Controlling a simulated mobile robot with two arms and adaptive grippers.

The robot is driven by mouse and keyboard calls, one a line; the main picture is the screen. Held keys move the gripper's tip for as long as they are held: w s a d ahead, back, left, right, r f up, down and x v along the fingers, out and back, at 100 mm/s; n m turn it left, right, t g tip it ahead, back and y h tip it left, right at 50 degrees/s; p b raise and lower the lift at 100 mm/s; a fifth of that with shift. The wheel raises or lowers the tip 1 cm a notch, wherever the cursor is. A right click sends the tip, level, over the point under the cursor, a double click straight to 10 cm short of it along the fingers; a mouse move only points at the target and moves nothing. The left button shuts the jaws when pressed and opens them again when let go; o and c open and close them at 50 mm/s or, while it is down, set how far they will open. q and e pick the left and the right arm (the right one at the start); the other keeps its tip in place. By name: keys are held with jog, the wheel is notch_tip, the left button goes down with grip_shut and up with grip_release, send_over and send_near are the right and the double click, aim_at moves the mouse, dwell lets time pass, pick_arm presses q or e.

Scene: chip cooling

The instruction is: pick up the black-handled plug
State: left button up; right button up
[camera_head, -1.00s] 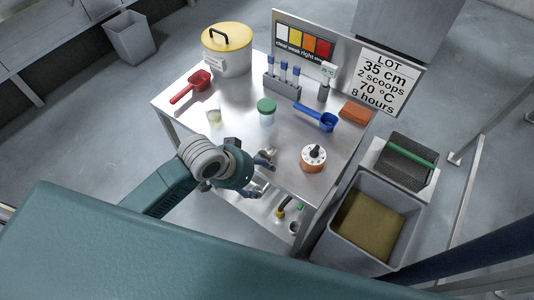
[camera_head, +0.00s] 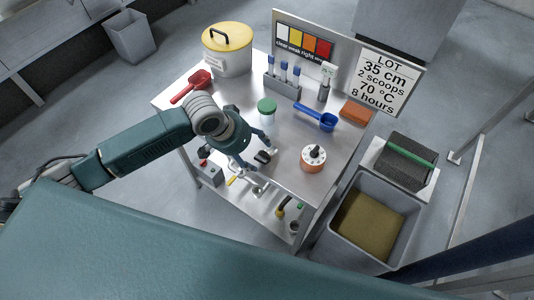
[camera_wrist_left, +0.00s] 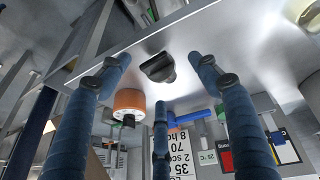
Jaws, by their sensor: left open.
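The black-handled plug (camera_head: 262,156) lies on the steel table near its front edge, just beside my left gripper's fingers. In the left wrist view the plug (camera_wrist_left: 158,68) shows as a dark piece on the bright tabletop, between the spread fingers. My left gripper (camera_head: 254,158) is open and empty, with its fingers spread around the plug's position but apart from it. In the wrist view its fingers (camera_wrist_left: 160,80) stand left, right and below the plug. My right gripper is not in view.
A yellow-lidded pot (camera_head: 227,52) is back left. A lower shelf (camera_head: 265,205) with fittings lies below the front edge.

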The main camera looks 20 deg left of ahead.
aim_at(262, 158)
pick_arm(q)
jog(key=x, duration=0.1)
jog(key=p+x, duration=0.1)
jog(key=x, duration=0.3)
jog(key=shift+d, duration=0.3)
jog(key=shift+c, duration=0.3)
jog(key=shift+s, duration=0.1)
grip_shut()
